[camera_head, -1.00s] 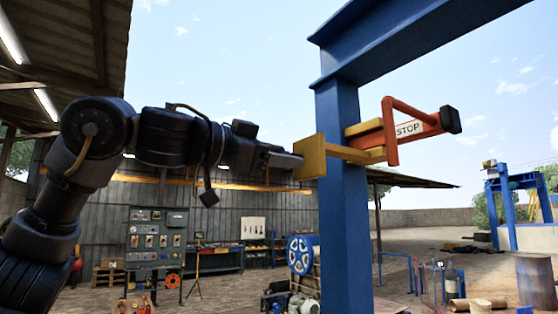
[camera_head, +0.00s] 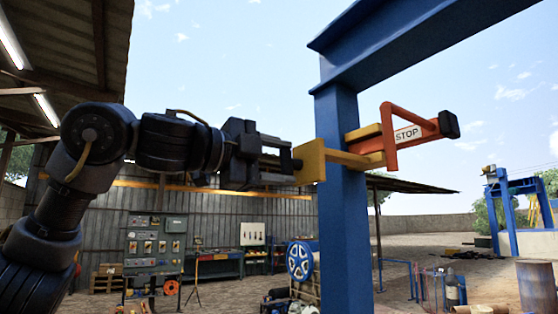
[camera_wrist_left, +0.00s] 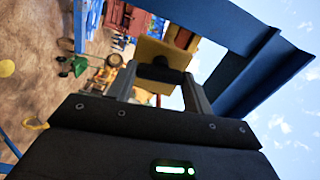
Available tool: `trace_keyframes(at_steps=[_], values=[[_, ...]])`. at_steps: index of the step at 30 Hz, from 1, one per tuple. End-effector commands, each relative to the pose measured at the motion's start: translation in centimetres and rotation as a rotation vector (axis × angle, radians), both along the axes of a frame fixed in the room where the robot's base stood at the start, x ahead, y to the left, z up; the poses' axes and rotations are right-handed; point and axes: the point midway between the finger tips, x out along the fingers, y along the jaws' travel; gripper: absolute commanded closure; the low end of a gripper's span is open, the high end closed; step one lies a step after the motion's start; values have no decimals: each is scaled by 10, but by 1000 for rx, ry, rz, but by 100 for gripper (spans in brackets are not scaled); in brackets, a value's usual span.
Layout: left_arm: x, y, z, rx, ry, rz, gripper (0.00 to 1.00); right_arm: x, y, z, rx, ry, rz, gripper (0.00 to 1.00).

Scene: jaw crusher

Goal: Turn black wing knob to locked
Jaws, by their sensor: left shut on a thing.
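The black wing knob (camera_wrist_left: 160,70) sits between the fingertips of my left gripper in the left wrist view, in front of a yellow plate (camera_wrist_left: 166,50). My left gripper (camera_wrist_left: 160,82) is shut on the knob, one finger on each side. In the head view my left gripper (camera_head: 290,162) reaches in from the left to the yellow bracket (camera_head: 311,162) on the blue post (camera_head: 342,220). There the knob is mostly hidden by the fingers. My right gripper is in neither view.
An orange STOP lever (camera_head: 408,133) with a black end sticks out right of the post. A blue beam (camera_head: 400,45) runs overhead. A tool board (camera_head: 155,245) and workbench (camera_head: 220,262) stand far behind.

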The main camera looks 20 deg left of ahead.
Motion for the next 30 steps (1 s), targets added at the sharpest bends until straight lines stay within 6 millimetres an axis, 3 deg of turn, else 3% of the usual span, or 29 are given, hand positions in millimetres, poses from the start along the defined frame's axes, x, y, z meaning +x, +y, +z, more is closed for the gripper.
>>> trace_keyframes(at_steps=[10, 27, 28, 30], values=[[-1, 0, 0, 106, -91, -2, 72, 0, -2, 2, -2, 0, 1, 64], [0, 0, -1, 128, -107, -1, 72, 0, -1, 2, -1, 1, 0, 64], [0, 0, -1, 128, -107, -1, 45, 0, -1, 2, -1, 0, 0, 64], [0, 0, -1, 128, -107, -1, 36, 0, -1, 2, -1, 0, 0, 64]])
